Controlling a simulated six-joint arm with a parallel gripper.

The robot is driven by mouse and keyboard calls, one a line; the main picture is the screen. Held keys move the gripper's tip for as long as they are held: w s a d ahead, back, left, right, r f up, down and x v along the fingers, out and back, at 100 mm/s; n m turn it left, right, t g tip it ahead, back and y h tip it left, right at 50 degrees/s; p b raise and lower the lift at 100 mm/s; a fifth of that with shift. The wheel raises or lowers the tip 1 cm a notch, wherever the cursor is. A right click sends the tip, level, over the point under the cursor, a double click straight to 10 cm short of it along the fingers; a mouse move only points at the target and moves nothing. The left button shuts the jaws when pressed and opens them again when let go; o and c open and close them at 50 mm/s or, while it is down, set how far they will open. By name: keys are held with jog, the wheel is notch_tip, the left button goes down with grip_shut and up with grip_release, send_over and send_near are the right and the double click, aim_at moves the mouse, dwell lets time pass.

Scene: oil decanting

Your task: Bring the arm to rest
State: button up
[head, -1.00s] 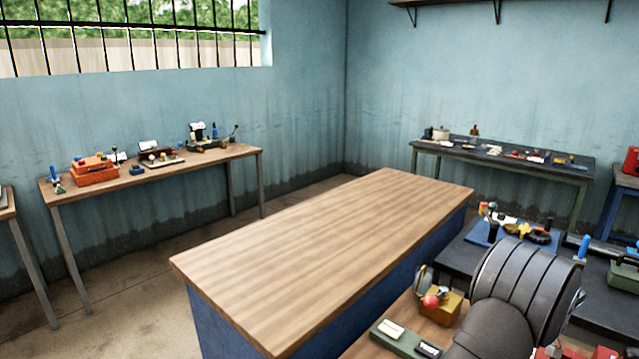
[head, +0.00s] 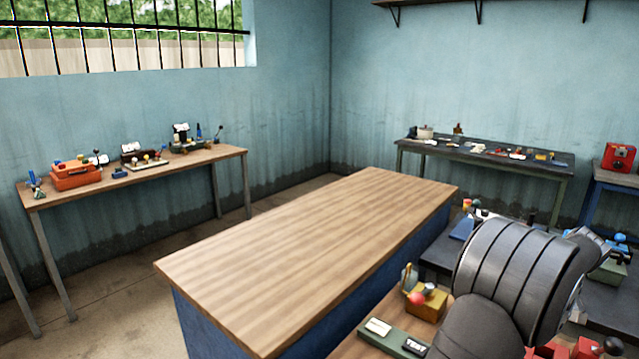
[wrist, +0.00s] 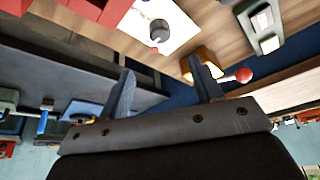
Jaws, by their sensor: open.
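My gripper (wrist: 163,85) shows in the wrist view with its two fingers spread apart and nothing between them. It hangs in the air above the bench area. In the head view my dark arm fills the lower right, and the gripper's fingers cannot be made out there. A yellow box with a red ball-topped knob (head: 428,303) stands on the wooden bench just left of the arm. The box also shows in the wrist view (wrist: 203,62), beyond the right-hand finger, which partly covers it.
A green tray with light and dark blocks (head: 393,340) lies near the yellow box. The wrist view shows a white plate (wrist: 150,20) with a grey cylinder, and red blocks (wrist: 98,10). A large wooden table (head: 320,255) is bare. Dark side benches hold small items.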

jog(key=x, duration=1.3)
jog(key=shift+w+f, duration=0.1)
jog(key=shift+f, duration=0.25)
jog(key=shift+r+m, duration=0.2)
jog(key=shift+m, duration=0.2)
jog(key=shift+a+m+h, duration=0.1)
jog(key=shift+m+h, duration=0.3)
jog(key=shift+m, duration=0.1)
jog(key=m+h, duration=0.1)
jog(key=m, duration=0.3)
jog(key=shift+a+h, duration=0.1)
jog(key=shift+h, duration=0.2)
jog(key=shift+a+m+g+h, duration=0.1)
jog(key=shift+m+g+h, duration=0.35)
jog(key=shift+m, duration=1.25)
jog(key=v, duration=0.7)
jog(key=shift+f, duration=0.1)
